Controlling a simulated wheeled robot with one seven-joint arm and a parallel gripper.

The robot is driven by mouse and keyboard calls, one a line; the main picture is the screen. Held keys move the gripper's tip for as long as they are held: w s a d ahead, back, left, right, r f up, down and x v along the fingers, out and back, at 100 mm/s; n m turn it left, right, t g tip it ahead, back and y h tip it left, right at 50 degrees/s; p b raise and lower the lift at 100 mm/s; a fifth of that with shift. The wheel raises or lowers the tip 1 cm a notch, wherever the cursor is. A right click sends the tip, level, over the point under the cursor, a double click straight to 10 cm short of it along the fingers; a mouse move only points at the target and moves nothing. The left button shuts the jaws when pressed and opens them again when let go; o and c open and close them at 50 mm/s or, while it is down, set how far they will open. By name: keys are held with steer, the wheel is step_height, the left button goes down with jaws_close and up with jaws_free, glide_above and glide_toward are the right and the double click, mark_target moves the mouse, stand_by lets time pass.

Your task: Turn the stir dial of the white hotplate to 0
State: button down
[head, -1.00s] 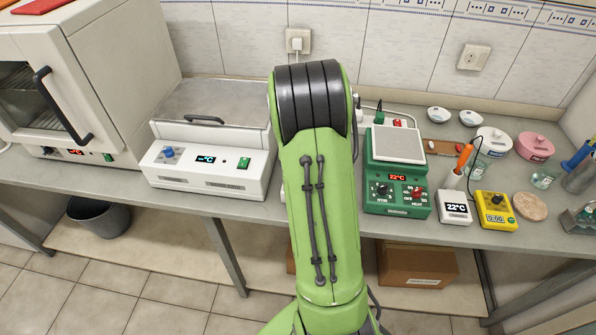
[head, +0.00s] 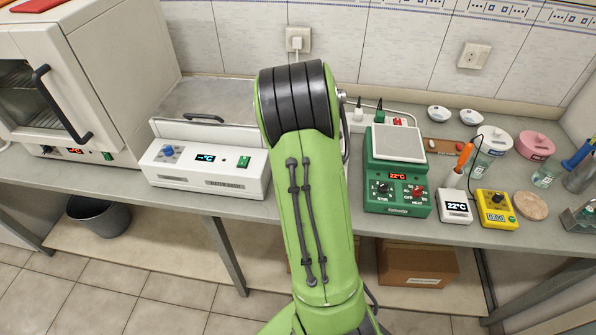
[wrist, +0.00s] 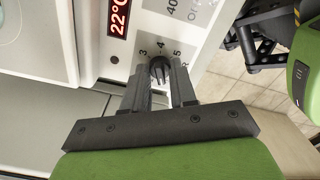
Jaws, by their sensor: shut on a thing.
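In the wrist view, the white hotplate's front panel (wrist: 93,40) shows at the top, turned on its side. Its stir dial (wrist: 160,65) is small and dark, with the numbers 3, 4 and 5 beside it. My gripper (wrist: 160,80) has its two dark fingers closed around this dial, one on each side. I cannot tell which number the dial's mark points to. In the head view, my green arm covers the white hotplate and my gripper.
A red 22°C display (wrist: 118,18) is on the same panel. In the head view, a green hotplate (head: 397,180) stands right of my arm, and a white lidded bath (head: 210,178) stands left. A thermometer box (head: 455,206) and yellow timer (head: 497,208) stand farther right.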

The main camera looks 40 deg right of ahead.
steer(key=shift+n, duration=0.7)
steer(key=c, duration=0.9)
jaws_free()
step_height(320, 180, up, 16)
steer(key=p, duration=0.3)
steer(key=shift+p, duration=0.35)
steer(key=shift+f, duration=0.1)
